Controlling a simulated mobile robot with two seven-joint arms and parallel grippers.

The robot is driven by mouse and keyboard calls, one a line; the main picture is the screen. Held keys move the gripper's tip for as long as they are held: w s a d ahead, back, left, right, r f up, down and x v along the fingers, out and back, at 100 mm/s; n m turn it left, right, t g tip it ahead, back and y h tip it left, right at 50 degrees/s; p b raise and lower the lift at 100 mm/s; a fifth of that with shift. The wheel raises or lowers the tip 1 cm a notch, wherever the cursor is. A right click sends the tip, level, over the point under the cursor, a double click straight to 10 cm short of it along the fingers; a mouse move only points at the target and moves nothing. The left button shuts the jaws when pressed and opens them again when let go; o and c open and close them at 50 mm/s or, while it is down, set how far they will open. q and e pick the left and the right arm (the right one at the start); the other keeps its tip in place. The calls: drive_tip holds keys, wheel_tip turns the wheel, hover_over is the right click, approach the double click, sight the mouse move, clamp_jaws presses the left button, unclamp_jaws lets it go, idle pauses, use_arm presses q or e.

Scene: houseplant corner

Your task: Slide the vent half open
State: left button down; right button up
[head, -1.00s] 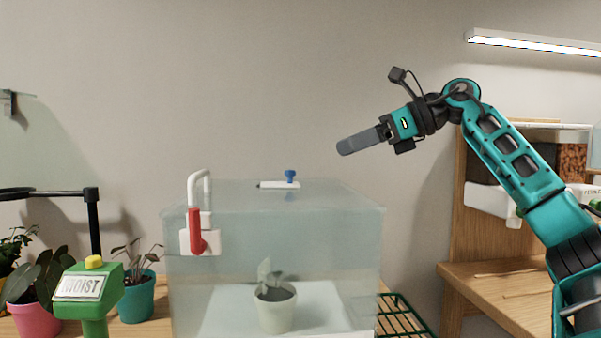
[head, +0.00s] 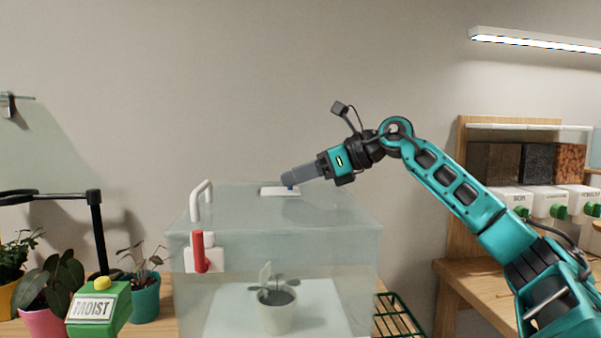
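My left gripper is not in view.
A green moisture meter (head: 103,303) and potted plants stand left. A shelf with dispensers (head: 550,200) is right.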

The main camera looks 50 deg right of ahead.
clamp_jaws()
idle(0.4)
drive_tip(key=shift+s+d+f+b, duration=0.15)
drive_tip(key=shift+s+d+b, duration=0.2)
drive_tip(key=shift+b, duration=0.2)
drive_tip(key=shift+s+d, duration=0.15)
drive_tip(key=shift+d, duration=0.1)
drive_tip(key=shift+s+r, duration=0.1)
drive_tip(key=shift+r, duration=0.1)
drive_tip(key=shift+c, duration=1.1)
unclamp_jaws()
drive_tip(key=shift+o, duration=1.3)
